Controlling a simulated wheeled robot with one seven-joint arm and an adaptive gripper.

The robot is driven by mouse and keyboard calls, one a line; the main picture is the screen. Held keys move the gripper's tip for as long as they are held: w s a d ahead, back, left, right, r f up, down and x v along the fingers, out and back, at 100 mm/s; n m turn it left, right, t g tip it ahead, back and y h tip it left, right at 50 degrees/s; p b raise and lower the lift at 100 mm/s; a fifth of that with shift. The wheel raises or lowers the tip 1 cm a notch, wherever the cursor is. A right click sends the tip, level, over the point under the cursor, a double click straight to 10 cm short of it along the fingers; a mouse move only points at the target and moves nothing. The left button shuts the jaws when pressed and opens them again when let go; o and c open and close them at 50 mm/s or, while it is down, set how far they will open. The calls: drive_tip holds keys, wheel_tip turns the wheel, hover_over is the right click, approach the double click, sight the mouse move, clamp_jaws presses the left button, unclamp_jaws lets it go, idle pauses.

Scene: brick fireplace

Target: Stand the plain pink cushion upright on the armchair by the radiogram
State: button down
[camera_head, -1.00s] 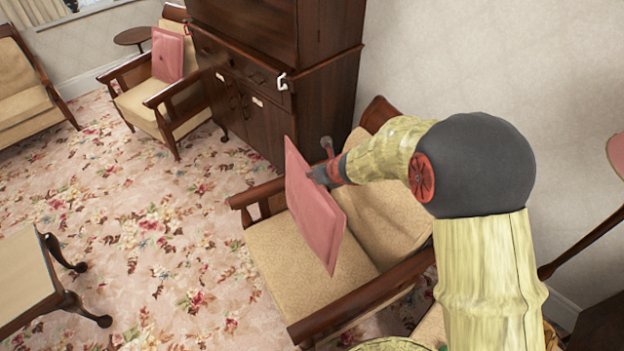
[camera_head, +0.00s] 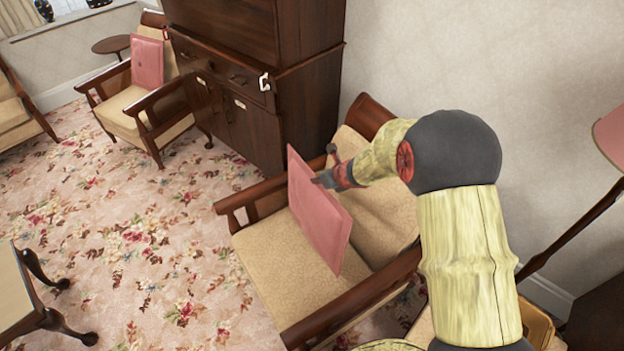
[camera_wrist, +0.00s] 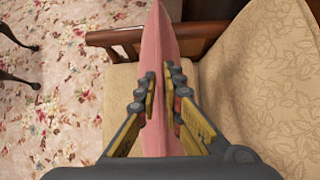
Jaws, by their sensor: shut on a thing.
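A plain pink cushion (camera_head: 318,222) is held on edge, tilted, over the seat of a beige armchair (camera_head: 262,262) with wooden arms. My gripper (camera_head: 322,181) is shut on the cushion's edge from the backrest side. In the wrist view my gripper (camera_wrist: 160,92) pinches the pink cushion (camera_wrist: 158,45) between both fingers, with the armchair's patterned backrest (camera_wrist: 262,75) to the right. The cushion's lower edge is close to the seat; I cannot tell whether it touches. No radiogram can be clearly identified.
A dark wooden cabinet (camera_head: 250,75) stands behind the armchair. Another armchair (camera_head: 125,100) with a pink cushion (camera_head: 147,62) is at the back left. A low table (camera_head: 20,300) is at the left edge. Open floral carpet (camera_head: 130,235) lies between.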

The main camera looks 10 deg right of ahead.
drive_tip(key=shift+w+d+f+b, duration=0.2)
drive_tip(key=shift+d+f, duration=0.3)
drive_tip(key=shift+f, duration=0.05)
drive_tip(key=shift+w+d+f+b, duration=0.2)
drive_tip(key=shift+d+f, duration=0.3)
drive_tip(key=shift+f, duration=0.05)
wheel_tip(320, 180, down, 3)
drive_tip(key=shift+a+r+b, duration=0.1)
drive_tip(key=shift+r+b, duration=0.1)
drive_tip(key=shift+b, duration=0.9)
drive_tip(key=shift+d+r+p, duration=0.15)
drive_tip(key=shift+d+p, duration=0.15)
drive_tip(key=shift+p, duration=0.2)
drive_tip(key=shift+w+d+p, duration=0.35)
drive_tip(key=shift+d+p, duration=0.3)
drive_tip(key=shift+p, duration=0.05)
drive_tip(key=shift+m+g+y, duration=0.3)
drive_tip(key=shift+y, duration=0.4)
drive_tip(key=d+p, duration=0.1)
drive_tip(key=w+d+p, duration=0.1)
drive_tip(key=d+f+p, duration=0.1)
drive_tip(key=d+p, duration=0.1)
drive_tip(key=shift+w, duration=0.2)
